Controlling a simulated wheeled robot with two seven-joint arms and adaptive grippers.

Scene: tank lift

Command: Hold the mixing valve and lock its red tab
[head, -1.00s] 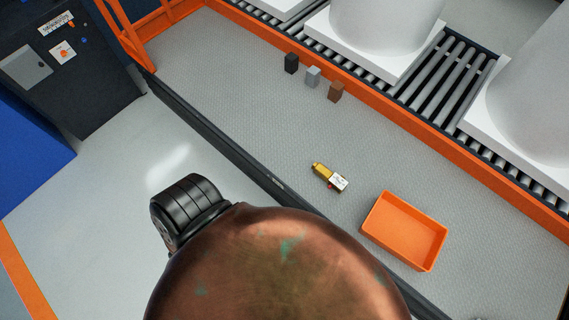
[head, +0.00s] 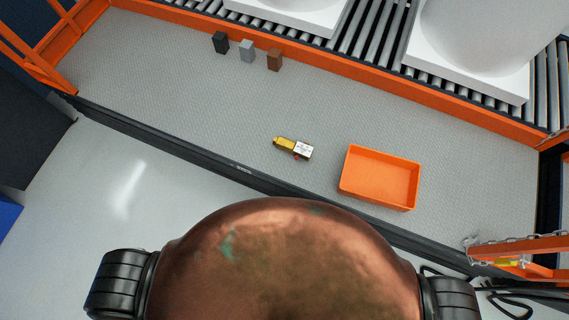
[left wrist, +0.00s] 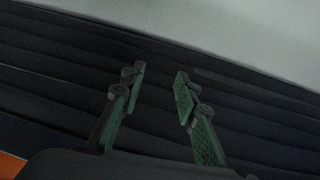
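The mixing valve (head: 293,148) lies on the grey textured platform, near its front edge. It has a yellow end on the left and a white labelled block on the right. Its small red tab (head: 297,156) shows on the near side. I cannot tell whether the tab is locked. My left gripper (left wrist: 157,88) shows in the left wrist view with its two green-padded fingers apart and nothing between them. Neither gripper shows in the head view, where my copper-coloured body fills the bottom middle.
An orange tray (head: 380,178) stands right of the valve. Black, grey and brown blocks (head: 247,51) stand at the back left. A roller conveyor (head: 385,40) with white loads runs behind an orange rail. A chain and orange gate (head: 520,247) are at the right. The platform around the valve is clear.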

